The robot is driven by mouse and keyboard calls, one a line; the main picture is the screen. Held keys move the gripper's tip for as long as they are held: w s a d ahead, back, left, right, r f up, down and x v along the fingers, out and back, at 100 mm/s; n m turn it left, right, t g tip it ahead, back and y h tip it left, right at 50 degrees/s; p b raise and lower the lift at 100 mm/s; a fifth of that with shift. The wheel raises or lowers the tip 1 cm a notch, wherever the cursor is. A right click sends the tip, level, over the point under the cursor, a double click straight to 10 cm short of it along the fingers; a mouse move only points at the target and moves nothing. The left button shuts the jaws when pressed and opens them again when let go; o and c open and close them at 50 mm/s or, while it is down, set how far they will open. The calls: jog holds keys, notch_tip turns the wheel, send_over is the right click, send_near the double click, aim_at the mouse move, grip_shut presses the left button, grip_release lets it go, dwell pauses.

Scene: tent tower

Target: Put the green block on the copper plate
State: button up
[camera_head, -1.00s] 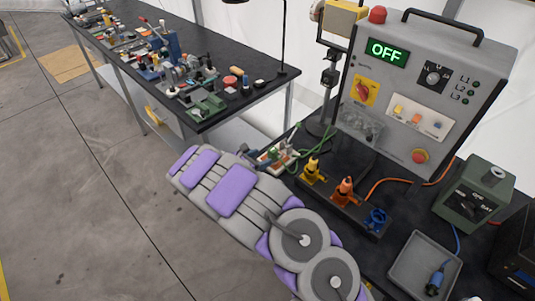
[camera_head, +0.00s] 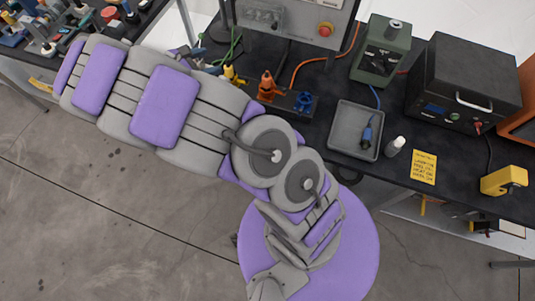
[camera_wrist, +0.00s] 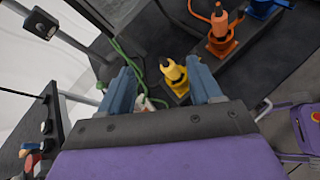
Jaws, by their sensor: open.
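My gripper (camera_wrist: 160,68) shows in the wrist view as two blue fingers set wide apart. A yellow plug (camera_wrist: 173,73) stands beyond and partly between the fingers; I see no contact, and nothing is held. I cannot identify a green block or a copper plate in either current view.
Beside the yellow plug stand an orange plug (camera_head: 268,85) and a blue plug (camera_head: 304,102). A grey tray (camera_head: 341,147) holds a blue connector (camera_head: 367,133). A green device (camera_head: 381,50) and a black box (camera_head: 465,82) stand behind. A cluttered table is at upper left.

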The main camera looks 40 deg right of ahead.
jog(key=s+d+r+m+g+y, duration=0.25)
jog(key=s+r+m, duration=0.2)
jog(key=s, duration=0.55)
jog(key=s+d+r+m+g+y, duration=0.2)
jog(key=s+d+r+m+g, duration=0.15)
jog(key=s+m, duration=0.4)
jog(key=s+a+m+y, duration=0.2)
jog(key=s+a+y, duration=0.2)
jog(key=s, duration=0.6)
jog(key=s+a+m+t+y, duration=0.1)
jog(key=s+a+m+y, duration=0.2)
jog(key=s+a, duration=0.3)
jog(key=s, duration=0.5)
jog(key=shift+r+y, duration=0.35)
